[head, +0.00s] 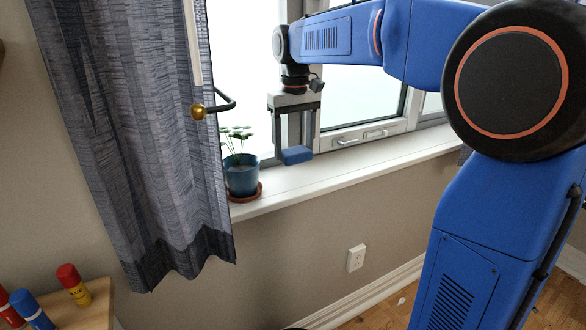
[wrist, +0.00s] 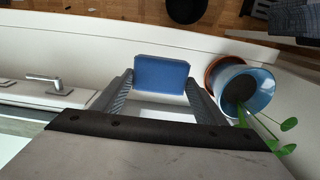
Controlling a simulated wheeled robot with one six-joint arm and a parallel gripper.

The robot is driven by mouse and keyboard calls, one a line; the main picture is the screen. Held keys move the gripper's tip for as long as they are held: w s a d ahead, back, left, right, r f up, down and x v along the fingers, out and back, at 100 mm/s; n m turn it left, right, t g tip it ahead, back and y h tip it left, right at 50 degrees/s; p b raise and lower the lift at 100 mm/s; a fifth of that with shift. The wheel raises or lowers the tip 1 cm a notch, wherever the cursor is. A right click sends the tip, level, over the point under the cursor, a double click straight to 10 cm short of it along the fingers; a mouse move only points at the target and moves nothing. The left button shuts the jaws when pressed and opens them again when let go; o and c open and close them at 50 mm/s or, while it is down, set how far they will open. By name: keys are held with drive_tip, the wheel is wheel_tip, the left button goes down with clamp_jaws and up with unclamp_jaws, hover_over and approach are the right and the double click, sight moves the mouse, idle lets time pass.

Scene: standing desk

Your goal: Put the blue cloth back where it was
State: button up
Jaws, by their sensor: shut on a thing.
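The blue cloth (head: 297,155) is a small, folded, block-like piece. It also shows in the wrist view (wrist: 161,78), between the tips of the two fingers. My gripper (head: 293,146) points down over the white window sill (head: 340,167) and is shut on the cloth; in the wrist view my gripper (wrist: 160,84) has a finger at each end of it. The cloth is at the sill, to the right of the plant pot in the head view. I cannot tell whether its underside touches the sill.
A blue plant pot (head: 242,180) on a terracotta saucer (head: 252,193) stands close beside the cloth. A grey curtain (head: 150,150) hangs at the left. The sill is clear to the right. A wooden surface (head: 88,305) holds several coloured bottles at lower left.

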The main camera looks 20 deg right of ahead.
sight(294, 149)
drive_tip(key=shift+f, duration=3.25)
drive_tip(key=o, duration=0.9)
drive_tip(key=shift+o, duration=0.2)
wheel_tip(294, 149, up, 12)
drive_tip(key=shift+r, duration=0.1)
drive_tip(key=s+d+f+t, duration=0.1)
drive_tip(key=s+d+f, duration=0.1)
drive_tip(key=s+f, duration=0.5)
drive_tip(key=s+d+f+m+t, duration=0.1)
drive_tip(key=s+d+f+t, duration=0.1)
drive_tip(key=s+f, duration=0.5)
drive_tip(key=s+d+f+m+t, duration=0.1)
drive_tip(key=s+d+f, duration=0.2)
drive_tip(key=s, duration=1.3)
wheel_tip(294, 149, down, 4)
drive_tip(key=shift+s+r+t, duration=0.1)
drive_tip(key=shift+s+t, duration=0.25)
drive_tip(key=shift+t, duration=0.05)
